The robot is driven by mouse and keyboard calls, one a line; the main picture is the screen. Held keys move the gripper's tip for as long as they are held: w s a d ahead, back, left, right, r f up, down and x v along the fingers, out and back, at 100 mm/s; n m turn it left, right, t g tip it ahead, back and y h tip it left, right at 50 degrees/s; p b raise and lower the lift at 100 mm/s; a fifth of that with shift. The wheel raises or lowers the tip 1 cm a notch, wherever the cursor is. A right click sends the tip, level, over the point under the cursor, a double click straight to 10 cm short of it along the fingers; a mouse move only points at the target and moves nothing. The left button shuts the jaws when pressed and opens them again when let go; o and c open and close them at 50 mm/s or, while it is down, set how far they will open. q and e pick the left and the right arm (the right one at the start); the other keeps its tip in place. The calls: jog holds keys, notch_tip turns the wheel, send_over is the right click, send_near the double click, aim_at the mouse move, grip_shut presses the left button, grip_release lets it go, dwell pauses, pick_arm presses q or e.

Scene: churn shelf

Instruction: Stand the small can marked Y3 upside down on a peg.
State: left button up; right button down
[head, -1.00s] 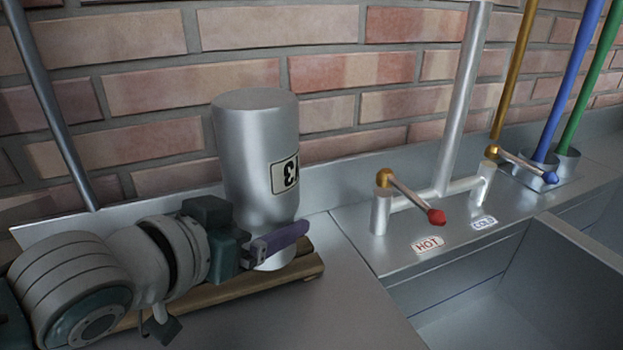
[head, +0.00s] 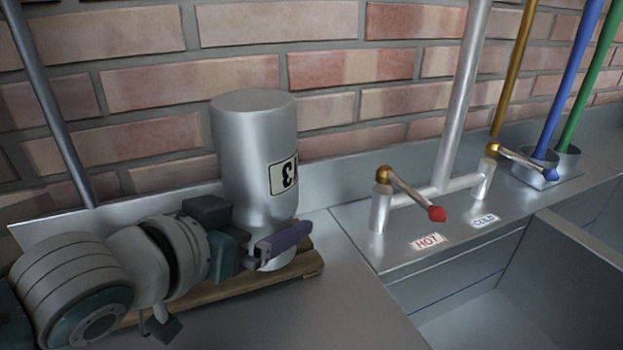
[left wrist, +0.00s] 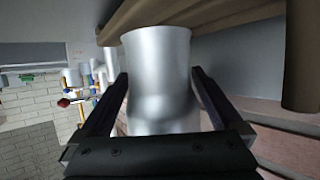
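The can (head: 250,150) is a large-looking silver cylinder with a narrower neck. Its label (head: 283,177) reads inverted, partly turned away, with a 3 visible. The can stands upright, mouth down, at the wooden rack (head: 305,268); any peg inside it is hidden. My left gripper (head: 270,250) is at its neck near the rack. In the left wrist view the can (left wrist: 158,75) lies between the two fingers (left wrist: 160,72), which look spread around it. A brown peg (left wrist: 300,60) shows at the right there. My right gripper is out of view.
A sink (head: 500,325) with a tap and red (head: 437,213) and blue handles lies to the right. Coloured poles stand in holders at the far right. A grey pole (head: 50,110) leans at the left. A brick wall is close behind.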

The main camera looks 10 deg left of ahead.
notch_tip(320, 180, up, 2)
jog(key=p, duration=0.2)
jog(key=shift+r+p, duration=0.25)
jog(key=shift+p, duration=0.05)
pick_arm(q)
jog(key=s+a+r+n+g+y+p, duration=0.1)
jog(key=s+a+r+g+p, duration=0.15)
jog(key=s+r+p, duration=0.45)
jog(key=s+a+r+g+y+p, duration=0.1)
jog(key=s+r+g+y+p, duration=0.2)
jog(key=s, duration=0.8)
jog(key=s+a+r+n+g+p, duration=0.1)
jog(key=s+a+r+g+p, duration=0.1)
jog(key=s+r+g+p, duration=0.45)
notch_tip(320, 180, up, 34)
jog(key=s+t+p, duration=0.1)
jog(key=t+p, duration=0.1)
jog(key=p, duration=3.2)
jog(key=shift+s+t, duration=0.3)
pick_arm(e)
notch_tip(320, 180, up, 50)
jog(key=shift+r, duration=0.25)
pick_arm(q)
jog(key=shift+d, duration=0.1)
